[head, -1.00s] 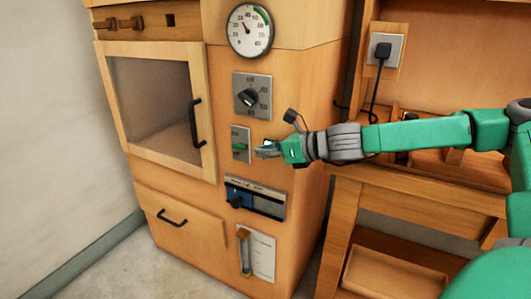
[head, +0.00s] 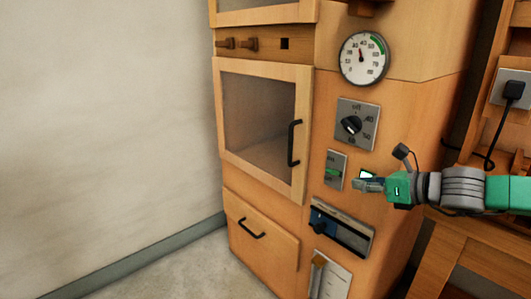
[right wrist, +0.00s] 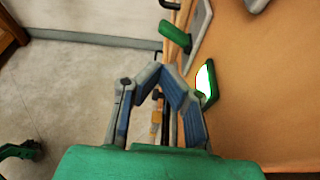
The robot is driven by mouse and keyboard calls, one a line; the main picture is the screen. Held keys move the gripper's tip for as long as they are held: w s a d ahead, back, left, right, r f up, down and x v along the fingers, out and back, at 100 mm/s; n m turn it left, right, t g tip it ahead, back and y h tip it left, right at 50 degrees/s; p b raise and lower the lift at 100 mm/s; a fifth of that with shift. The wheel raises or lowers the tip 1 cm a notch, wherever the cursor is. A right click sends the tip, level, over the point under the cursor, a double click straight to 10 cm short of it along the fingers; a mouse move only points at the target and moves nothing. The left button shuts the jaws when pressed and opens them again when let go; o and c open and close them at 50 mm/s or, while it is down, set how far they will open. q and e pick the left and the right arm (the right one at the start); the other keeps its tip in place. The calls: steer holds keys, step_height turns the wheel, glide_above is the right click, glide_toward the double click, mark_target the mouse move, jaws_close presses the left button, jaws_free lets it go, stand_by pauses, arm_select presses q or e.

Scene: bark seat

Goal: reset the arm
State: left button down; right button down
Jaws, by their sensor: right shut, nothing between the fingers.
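My right gripper (head: 362,184) is in front of the wooden cabinet's control column, just right of the green-handled switch plate (head: 335,170). Its fingers are shut and empty. In the right wrist view, the gripper (right wrist: 160,75) has its fingertips together, beside the cabinet face. The green switch handle (right wrist: 175,33) and a lit white panel with a green rim (right wrist: 207,82) are close by on that face. The fingers appear apart from both.
The cabinet has a glass door (head: 262,125), a round dial gauge (head: 363,58), a rotary knob plate (head: 357,124), a blue slider panel (head: 342,227) and a drawer (head: 258,232). A black plug (head: 513,91) sits in a socket at right. Bare floor (head: 200,270) lies at lower left.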

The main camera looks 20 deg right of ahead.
steer(key=s+a+f+n+g+h+p, duration=0.3)
steer(key=s+a+f+n+g+p, duration=0.4)
steer(key=s+f+n, duration=0.6)
steer(key=s+a+f+n+g+h+p, duration=0.1)
steer(key=s+f+n, duration=0.3)
steer(key=s+n, duration=0.5)
steer(key=s+a+f+n+g+h+p, duration=0.1)
steer(key=s+a+f+n+g, duration=0.3)
steer(key=s+n, duration=0.5)
steer(key=shift+s+a+n+h+p, duration=0.2)
steer(key=shift+a+n+h+p, duration=0.1)
steer(key=shift+n+p, duration=0.6)
steer(key=shift+f, duration=0.1)
